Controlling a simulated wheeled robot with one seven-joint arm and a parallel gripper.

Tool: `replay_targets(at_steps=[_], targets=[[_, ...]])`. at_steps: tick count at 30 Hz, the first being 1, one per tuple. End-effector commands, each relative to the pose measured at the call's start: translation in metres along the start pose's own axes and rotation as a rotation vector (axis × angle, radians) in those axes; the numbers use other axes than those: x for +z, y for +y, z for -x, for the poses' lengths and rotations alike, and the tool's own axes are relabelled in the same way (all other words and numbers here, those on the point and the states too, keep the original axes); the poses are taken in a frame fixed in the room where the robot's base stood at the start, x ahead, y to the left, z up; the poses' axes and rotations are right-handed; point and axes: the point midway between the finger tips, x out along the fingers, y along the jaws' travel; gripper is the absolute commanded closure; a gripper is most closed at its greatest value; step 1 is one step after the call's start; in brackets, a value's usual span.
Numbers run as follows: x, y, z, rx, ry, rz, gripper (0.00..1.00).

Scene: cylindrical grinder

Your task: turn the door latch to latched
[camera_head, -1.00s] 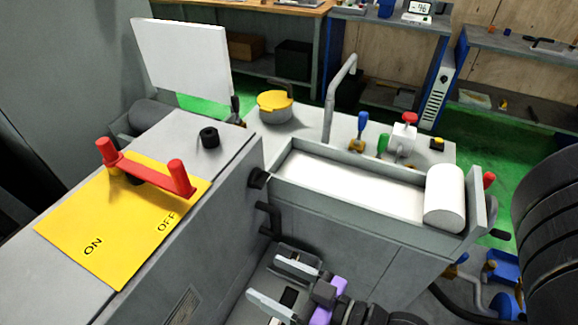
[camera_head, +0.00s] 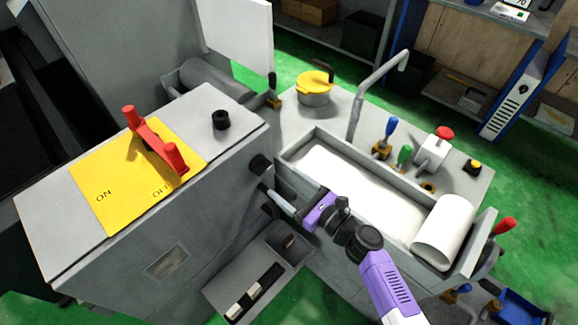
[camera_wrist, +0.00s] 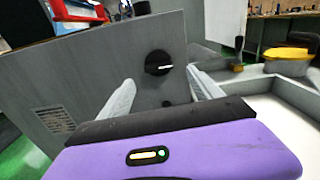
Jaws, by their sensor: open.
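A round black knob (camera_wrist: 158,62) with a white pointer line is on the grey side panel of the machine. The pointer line points to the right in the wrist view. It looks like the door latch, though no label for it can be read. In the head view a black knob (camera_head: 259,164) sticks out of the same panel, beside the trough. My gripper (camera_head: 268,192) is in front of the panel, just below this knob. In the wrist view the two pale fingers of my gripper (camera_wrist: 162,76) are apart, one on each side below the knob, with nothing between them.
A red lever (camera_head: 156,142) stands on the yellow ON/OFF plate (camera_head: 105,190). The trough with a white bed (camera_head: 350,184) and white roll (camera_head: 443,230) lies right of my gripper. A grey tray (camera_head: 222,294) is below. A yellow-lidded pot (camera_head: 315,90) stands behind.

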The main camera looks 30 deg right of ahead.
Motion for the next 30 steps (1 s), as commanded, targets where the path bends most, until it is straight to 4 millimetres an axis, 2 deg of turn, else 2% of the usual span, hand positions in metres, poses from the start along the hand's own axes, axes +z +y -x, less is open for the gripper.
replay_targets(at_steps=[5,18,23,30], targets=[[0.004,0.003,-0.007,0.012,-0.008,-0.053,0.26],[0.005,0.004,-0.067,0.011,-0.008,-0.048,0.26],[0.004,0.004,-0.077,0.011,-0.007,-0.048,0.26],[0.003,0.004,-0.079,0.01,-0.006,-0.047,0.26]])
